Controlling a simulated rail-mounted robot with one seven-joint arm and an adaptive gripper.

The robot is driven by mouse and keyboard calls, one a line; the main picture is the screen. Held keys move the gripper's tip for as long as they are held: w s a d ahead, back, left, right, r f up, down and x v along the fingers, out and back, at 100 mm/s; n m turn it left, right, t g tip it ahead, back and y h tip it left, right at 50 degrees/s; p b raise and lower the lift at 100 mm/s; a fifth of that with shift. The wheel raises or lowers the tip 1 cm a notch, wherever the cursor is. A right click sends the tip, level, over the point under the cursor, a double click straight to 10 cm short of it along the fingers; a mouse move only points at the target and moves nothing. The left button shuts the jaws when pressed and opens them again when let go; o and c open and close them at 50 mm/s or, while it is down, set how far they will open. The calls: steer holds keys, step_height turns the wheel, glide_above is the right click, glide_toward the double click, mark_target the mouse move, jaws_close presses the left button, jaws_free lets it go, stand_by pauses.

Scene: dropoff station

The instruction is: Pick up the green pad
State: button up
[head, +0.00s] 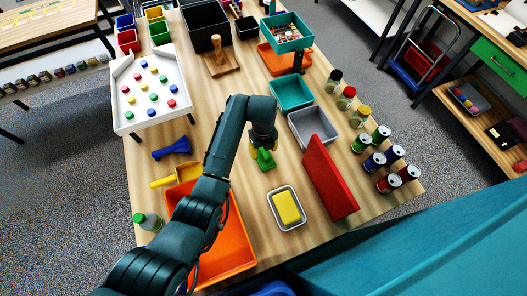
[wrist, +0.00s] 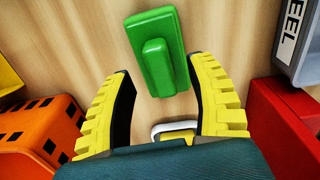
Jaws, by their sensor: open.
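The green pad (head: 264,159) lies on the wooden table, below my gripper in the head view. In the wrist view the green pad (wrist: 155,50) is a flat block with a smaller raised grip on top, slightly tilted in the picture. My gripper (wrist: 160,85) has yellow ribbed fingers spread apart, with nothing held between them. The pad lies mostly beyond the fingertips, its lower end reaching between them in the picture. In the head view my gripper (head: 262,148) is above the pad and partly hides it.
A grey bin (head: 312,128) and a standing red panel (head: 330,178) are to the right. An orange crate (head: 240,245) and a yellow scoop (head: 163,182) are to the left. A tray with a yellow sponge (head: 287,207) is nearer. Bare table surrounds the pad.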

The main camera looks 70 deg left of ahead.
mark_target(264, 152)
steer(key=shift+f, duration=0.65)
jaws_close()
steer(key=shift+r, duration=0.1)
step_height(264, 152, up, 10)
steer(key=shift+f+p, duration=0.1)
steer(key=shift+p, duration=0.5)
steer(key=c, duration=0.7)
jaws_free()
steer(key=shift+c, duration=0.2)
jaws_close()
